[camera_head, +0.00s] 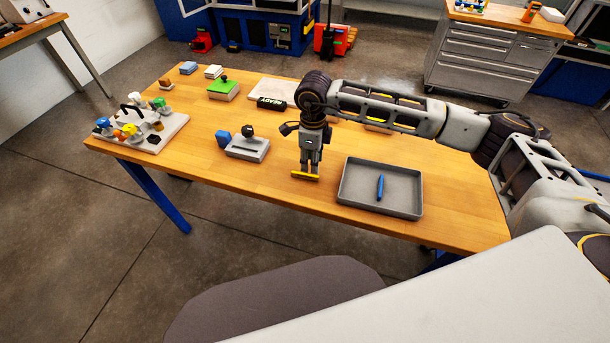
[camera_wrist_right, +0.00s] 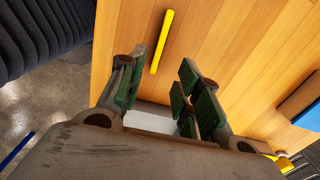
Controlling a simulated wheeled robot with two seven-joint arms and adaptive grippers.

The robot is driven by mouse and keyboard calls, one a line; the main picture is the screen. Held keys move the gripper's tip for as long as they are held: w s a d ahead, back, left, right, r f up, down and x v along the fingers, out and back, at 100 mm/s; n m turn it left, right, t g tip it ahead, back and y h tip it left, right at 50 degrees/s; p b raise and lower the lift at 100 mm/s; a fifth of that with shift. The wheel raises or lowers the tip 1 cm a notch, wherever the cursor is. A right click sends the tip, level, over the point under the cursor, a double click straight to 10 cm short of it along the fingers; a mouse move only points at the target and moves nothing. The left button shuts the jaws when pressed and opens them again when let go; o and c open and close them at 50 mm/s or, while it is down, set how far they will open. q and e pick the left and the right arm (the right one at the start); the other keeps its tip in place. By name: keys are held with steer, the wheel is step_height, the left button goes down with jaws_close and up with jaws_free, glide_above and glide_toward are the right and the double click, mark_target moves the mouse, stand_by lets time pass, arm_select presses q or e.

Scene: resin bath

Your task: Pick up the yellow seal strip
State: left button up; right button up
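The yellow seal strip (camera_head: 305,175) lies on the wooden table near its front edge, left of the grey tray. In the right wrist view the strip (camera_wrist_right: 162,40) lies on the wood beyond my fingertips, lined up with the gap between them. My right gripper (camera_head: 310,168) points down at the strip, and its fingers partly overlap it in the head view. In the wrist view my right gripper (camera_wrist_right: 164,62) is open, with green pads apart and nothing between them. The strip seems apart from the fingers. My left gripper is not in view.
A grey tray (camera_head: 350,198) holding a blue pen-like object (camera_head: 380,187) stands right of the gripper. A grey block with a dark knob (camera_head: 247,147) and a blue piece (camera_head: 223,139) stand left. A caddy (camera_head: 172,127) with coloured items sits at the far left. The table's front edge is close.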

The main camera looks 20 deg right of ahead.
mark_target(309, 175)
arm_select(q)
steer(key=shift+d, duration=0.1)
arm_select(e)
steer(key=shift+f, duration=0.45)
steer(key=shift+s+a+f+p, duration=0.1)
steer(key=shift+a+f+p, duration=0.15)
steer(key=shift+f, duration=0.85)
steer(key=shift+a+f+p, duration=0.1)
steer(key=shift+f+p, duration=0.2)
steer(key=shift+f, duration=1.2)
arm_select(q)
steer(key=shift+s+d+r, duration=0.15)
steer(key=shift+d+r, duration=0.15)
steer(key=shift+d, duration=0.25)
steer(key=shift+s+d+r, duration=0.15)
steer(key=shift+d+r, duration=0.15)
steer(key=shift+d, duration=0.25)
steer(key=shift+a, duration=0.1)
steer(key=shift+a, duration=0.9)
arm_select(e)
jaws_close()
